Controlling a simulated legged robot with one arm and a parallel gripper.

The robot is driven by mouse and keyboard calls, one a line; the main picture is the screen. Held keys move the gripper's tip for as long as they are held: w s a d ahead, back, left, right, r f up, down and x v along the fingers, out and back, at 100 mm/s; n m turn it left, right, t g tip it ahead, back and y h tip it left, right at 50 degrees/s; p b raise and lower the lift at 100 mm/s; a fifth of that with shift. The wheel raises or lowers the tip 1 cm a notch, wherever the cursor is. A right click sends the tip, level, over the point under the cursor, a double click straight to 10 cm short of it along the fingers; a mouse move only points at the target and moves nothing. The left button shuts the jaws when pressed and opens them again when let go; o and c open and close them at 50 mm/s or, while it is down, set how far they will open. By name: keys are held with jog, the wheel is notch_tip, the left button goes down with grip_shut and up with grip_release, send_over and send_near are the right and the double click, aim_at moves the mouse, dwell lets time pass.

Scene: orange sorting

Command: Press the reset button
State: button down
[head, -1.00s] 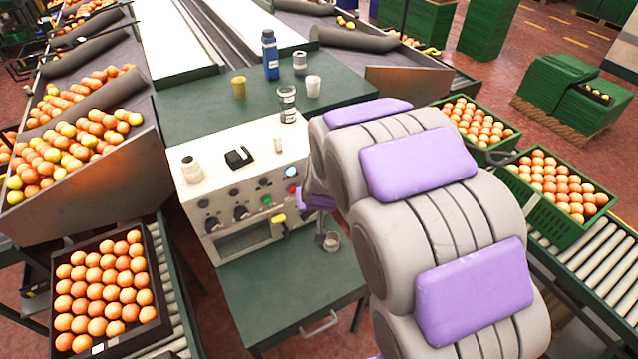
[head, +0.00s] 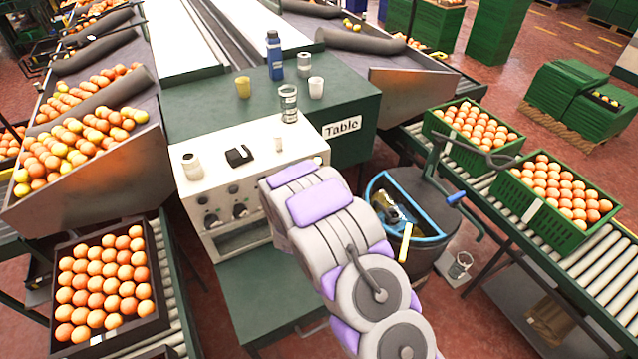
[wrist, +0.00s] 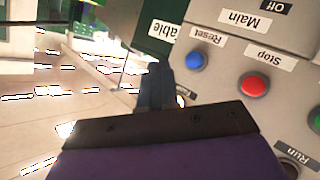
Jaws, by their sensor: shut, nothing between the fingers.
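The reset button is a round blue button (wrist: 195,61) in the wrist view, beside a white "Reset" label (wrist: 207,36) that appears upside down. It sits on a grey-white control panel (wrist: 218,75). My gripper (wrist: 156,72) shows there as dark, closed fingers, just left of the blue button in the picture. I cannot tell whether it touches the panel. In the head view the white control box (head: 187,208) stands at the table front. My arm covers its right side, hiding the button and gripper.
A red "Stop" button (wrist: 254,86) is close to the blue one. A jar (head: 192,167), a small black item (head: 239,156) and a small cup (head: 278,144) stand on the box. A dark bin (head: 431,204) with a blue rim is right of my arm.

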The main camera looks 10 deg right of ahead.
jog(key=s+f+n+t+h, duration=0.1)
jog(key=s+d+f+n+t, duration=0.1)
jog(key=s+f+n+t+h, duration=0.1)
jog(key=t, duration=0.1)
jog(key=shift+s+d+f+h, duration=0.15)
jog(key=shift+d+f+h, duration=0.1)
jog(key=shift+d+h, duration=0.1)
dwell(0.3)
jog(key=w+a+b, duration=0.2)
jog(key=w+a, duration=0.1)
jog(key=w, duration=0.5)
jog(key=shift+w, duration=0.2)
dwell(2.0)
jog(key=shift+w, duration=0.35)
